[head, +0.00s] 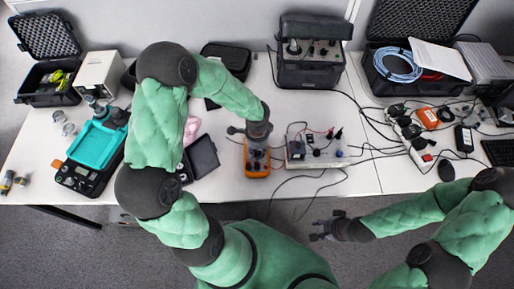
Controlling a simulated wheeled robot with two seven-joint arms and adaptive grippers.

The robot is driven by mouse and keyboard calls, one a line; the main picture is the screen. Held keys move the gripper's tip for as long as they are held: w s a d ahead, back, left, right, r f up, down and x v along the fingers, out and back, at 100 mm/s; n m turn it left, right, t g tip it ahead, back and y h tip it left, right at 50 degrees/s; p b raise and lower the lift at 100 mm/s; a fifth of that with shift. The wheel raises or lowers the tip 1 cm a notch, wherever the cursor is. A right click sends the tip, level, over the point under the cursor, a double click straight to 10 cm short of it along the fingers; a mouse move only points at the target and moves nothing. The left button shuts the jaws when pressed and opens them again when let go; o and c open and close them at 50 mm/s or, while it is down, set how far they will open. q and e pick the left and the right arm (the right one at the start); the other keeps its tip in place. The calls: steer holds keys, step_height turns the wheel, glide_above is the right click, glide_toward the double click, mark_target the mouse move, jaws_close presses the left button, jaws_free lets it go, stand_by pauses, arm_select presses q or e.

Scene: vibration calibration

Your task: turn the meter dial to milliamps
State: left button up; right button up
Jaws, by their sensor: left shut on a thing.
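The orange meter (257,171) stands on the white table near its front edge, left of a small white box with leads. My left arm reaches over from the left, and my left gripper (256,148) is right at the upper part of the meter. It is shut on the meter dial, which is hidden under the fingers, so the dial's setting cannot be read. My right gripper (322,229) is off the table's front edge, over the floor, open and empty.
The white lead box (312,150) stands just right of the meter, with cables trailing off the front edge. A black open case (203,156) lies to the left. A black instrument case (310,68) stands behind. A teal-topped device (97,147) is at the far left.

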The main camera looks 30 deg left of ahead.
stand_by(0.5)
arm_select(q)
steer(key=o, duration=1.1)
steer(key=shift+o, duration=0.2)
steer(key=shift+r, duration=0.45)
step_height(320, 180, up, 11)
steer(key=shift+s, duration=0.1)
